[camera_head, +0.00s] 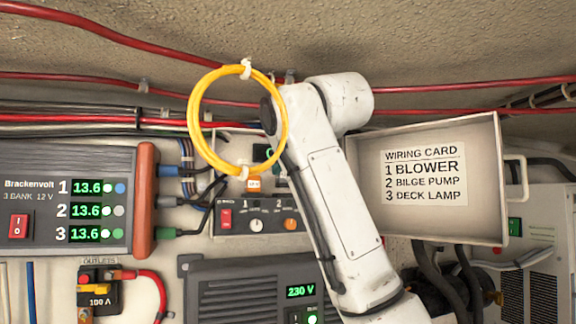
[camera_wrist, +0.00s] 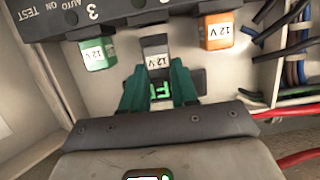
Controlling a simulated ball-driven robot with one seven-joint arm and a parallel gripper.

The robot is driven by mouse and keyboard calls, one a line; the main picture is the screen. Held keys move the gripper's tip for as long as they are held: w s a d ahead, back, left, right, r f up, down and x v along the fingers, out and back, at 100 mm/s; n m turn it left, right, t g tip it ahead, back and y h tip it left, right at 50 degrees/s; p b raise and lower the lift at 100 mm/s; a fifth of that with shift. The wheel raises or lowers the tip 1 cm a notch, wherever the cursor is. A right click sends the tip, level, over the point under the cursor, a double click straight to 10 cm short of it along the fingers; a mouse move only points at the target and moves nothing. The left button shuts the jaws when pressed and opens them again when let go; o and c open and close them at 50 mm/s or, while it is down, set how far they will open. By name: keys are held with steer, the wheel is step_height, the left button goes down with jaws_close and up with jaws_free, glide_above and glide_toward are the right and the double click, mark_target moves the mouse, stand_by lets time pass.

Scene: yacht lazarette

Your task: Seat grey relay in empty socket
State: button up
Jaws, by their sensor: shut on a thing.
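In the wrist view the grey relay (camera_wrist: 157,62), marked 12 V, is between the dark green fingers of my gripper (camera_wrist: 157,82), which are shut on it. It is at the middle of the dark socket strip (camera_wrist: 115,20), between a green relay (camera_wrist: 97,55) and an orange relay (camera_wrist: 218,33). Its far end is close to the strip; I cannot tell whether it is in the socket, and no socket opening shows. In the head view my arm hides my gripper and the grey relay. The orange relay also shows there (camera_head: 254,184).
A yellow cable loop (camera_head: 193,110) hangs beside my arm. An open lid with a wiring card (camera_head: 424,175) stands to the right. The panel has a red switch (camera_head: 226,218) and a knob (camera_head: 256,225). In the wrist view, dark wires (camera_wrist: 288,45) run at the right.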

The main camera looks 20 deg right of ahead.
steer(key=shift+f+b, duration=0.6)
steer(key=shift+f, duration=0.3)
steer(key=o, duration=1)
steer(key=shift+o, duration=0.2)
steer(key=shift+s, duration=0.1)
steer(key=b+v, duration=0.4)
steer(key=v, duration=0.6)
steer(key=shift+s, duration=0.25)
steer(key=shift+r, duration=0.1)
